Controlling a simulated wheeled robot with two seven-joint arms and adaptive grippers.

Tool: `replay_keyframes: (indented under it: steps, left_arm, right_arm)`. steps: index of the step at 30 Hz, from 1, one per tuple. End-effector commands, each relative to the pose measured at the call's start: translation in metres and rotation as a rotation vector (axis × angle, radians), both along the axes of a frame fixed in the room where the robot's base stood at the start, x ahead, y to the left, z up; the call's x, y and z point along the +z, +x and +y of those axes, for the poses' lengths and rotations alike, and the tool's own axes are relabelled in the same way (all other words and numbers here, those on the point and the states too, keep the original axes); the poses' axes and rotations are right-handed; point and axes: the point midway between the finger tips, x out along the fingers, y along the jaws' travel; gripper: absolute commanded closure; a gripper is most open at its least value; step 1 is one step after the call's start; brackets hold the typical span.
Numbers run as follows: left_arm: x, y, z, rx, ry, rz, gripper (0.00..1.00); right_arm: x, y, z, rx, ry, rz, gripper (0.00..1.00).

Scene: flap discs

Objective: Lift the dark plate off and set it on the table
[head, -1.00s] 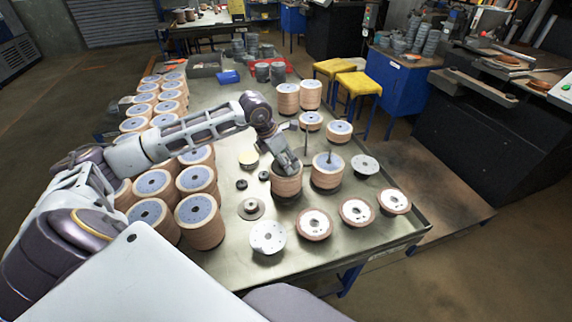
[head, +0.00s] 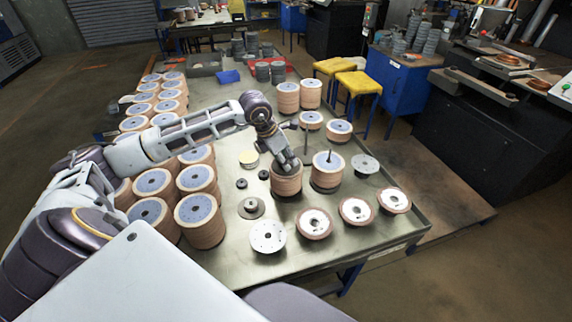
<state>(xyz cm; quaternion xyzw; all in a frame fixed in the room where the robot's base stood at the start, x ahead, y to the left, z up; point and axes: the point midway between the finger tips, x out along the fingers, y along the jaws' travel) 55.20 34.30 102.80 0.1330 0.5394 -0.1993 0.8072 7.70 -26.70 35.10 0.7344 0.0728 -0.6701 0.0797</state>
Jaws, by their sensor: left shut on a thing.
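A stack of tan discs (head: 286,184) stands on the metal table (head: 222,272), near the middle of its right half. My left gripper (head: 287,168) points down at the top of this stack and is shut there on the dark plate. The fingers hide most of the plate, and I cannot see a clear gap between it and the discs below. A second tan stack (head: 326,172) with an upright spindle stands just to the right. My right gripper is not in view.
Loose discs lie in front: a white one (head: 267,237) and several brown-rimmed ones (head: 314,223). A grey disc (head: 365,164) lies to the right, and a flanged metal piece (head: 251,208) to the left. Tall disc stacks (head: 200,221) crowd the table's left side.

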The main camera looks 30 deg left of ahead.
Motion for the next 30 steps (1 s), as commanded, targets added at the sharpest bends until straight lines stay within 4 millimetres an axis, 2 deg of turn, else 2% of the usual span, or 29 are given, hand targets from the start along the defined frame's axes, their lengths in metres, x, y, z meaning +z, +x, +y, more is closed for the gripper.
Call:
replay_keyframes:
  steps: [8, 14, 30]
  left_arm:
    - [0.003, 0.001, 0.000, 0.000, 0.000, -0.002, 0.93]
    - [0.013, 0.001, 0.000, 0.001, 0.001, -0.005, 0.93]
    - [0.076, 0.001, 0.000, 0.000, -0.001, -0.006, 0.93]
  right_arm:
    - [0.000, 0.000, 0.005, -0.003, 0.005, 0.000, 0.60]
    - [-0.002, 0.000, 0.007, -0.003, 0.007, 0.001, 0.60]
    - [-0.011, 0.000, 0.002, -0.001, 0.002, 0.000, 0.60]
